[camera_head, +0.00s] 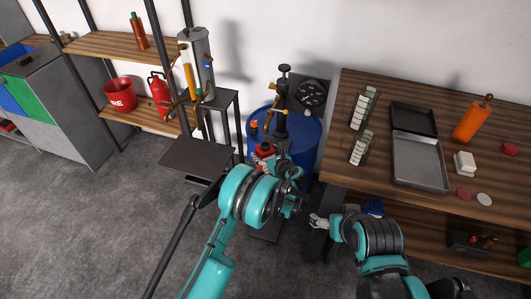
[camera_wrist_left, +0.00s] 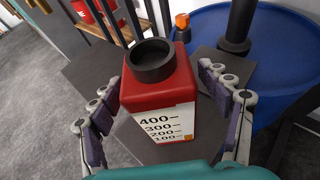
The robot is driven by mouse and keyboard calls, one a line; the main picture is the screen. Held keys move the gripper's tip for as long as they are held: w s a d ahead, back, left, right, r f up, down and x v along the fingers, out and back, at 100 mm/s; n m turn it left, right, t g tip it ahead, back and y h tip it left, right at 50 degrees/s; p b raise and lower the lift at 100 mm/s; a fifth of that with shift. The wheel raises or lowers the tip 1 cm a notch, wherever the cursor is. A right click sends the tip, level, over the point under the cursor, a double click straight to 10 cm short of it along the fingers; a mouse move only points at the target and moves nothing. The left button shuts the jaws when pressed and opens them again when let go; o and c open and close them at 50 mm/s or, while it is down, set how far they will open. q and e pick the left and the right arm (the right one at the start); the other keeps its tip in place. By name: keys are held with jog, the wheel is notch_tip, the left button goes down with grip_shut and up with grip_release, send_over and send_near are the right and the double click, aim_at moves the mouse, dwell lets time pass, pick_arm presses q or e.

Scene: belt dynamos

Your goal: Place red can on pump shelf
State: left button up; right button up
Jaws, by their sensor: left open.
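The red can (camera_wrist_left: 158,88), with a black round neck and a white number scale, stands upright between my left gripper's (camera_wrist_left: 157,80) fingers. The fingers are open, with a visible gap on each side of the can. In the head view the red can (camera_head: 265,150) is partly hidden by my left wrist, in front of the blue drum. A grey flat plate (camera_wrist_left: 226,66) shows behind the can in the wrist view; I cannot tell whether it is the pump shelf or whether the can rests on it. My right gripper (camera_head: 318,221) is beside the wooden table's left edge.
A blue drum (camera_head: 307,130) with a black hand pump (camera_head: 282,100) stands behind the can. A dark stand (camera_head: 195,158) is left of it. The wooden table (camera_head: 345,175) at right holds trays and an orange bottle (camera_head: 472,120). Shelves with a red bucket (camera_head: 119,95) stand at left.

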pick_arm(q)
jog(key=shift+r, duration=0.2)
jog(key=p+v, duration=0.3)
jog(key=v, duration=0.9)
